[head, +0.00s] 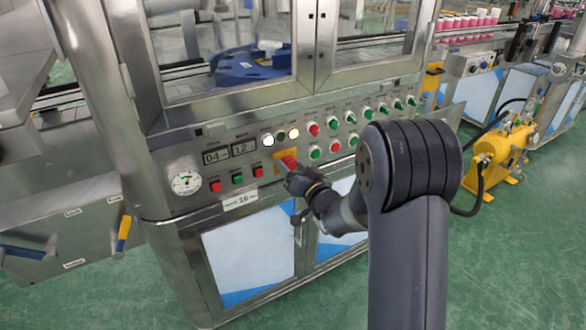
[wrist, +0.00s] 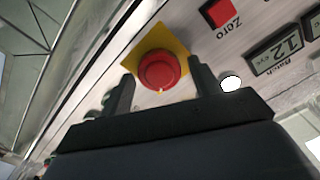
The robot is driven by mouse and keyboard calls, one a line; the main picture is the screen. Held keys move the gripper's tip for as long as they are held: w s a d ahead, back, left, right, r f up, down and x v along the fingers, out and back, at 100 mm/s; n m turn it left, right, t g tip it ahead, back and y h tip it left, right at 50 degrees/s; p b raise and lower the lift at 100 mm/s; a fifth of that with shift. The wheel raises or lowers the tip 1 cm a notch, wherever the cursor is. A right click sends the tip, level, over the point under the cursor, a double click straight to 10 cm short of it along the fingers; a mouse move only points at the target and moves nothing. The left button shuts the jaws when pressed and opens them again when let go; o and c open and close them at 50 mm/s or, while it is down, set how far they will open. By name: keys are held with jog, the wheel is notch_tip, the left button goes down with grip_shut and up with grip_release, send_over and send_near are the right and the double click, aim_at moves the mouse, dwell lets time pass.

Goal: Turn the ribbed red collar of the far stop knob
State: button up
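The red stop knob (head: 289,162) sits on a yellow square plate on the machine's sloped control panel in the head view, partly hidden by my gripper. In the wrist view the red knob (wrist: 159,70) with its collar shows on the yellow plate (wrist: 150,40). My gripper (wrist: 160,82) is open. Its two dark fingers stand to the left and right of the knob, with a visible gap on each side. In the head view my gripper (head: 292,176) is right in front of the knob. Whether the fingertips reach past the collar, I cannot tell.
Around the knob are round lamps (head: 268,140), a red square button (wrist: 217,13) and a display (wrist: 277,54). Rows of green and red buttons (head: 335,146) run to the right. A white dial (head: 187,182) is at the panel's left. A yellow pump (head: 500,155) stands at the right on green floor.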

jog(key=shift+o, duration=0.5)
jog(key=shift+s, duration=0.1)
jog(key=v, duration=1)
jog(key=shift+s+d, duration=0.25)
jog(key=x, duration=1.1)
jog(key=shift+a, duration=0.1)
jog(key=shift+s, duration=0.1)
jog(key=shift+s, duration=0.1)
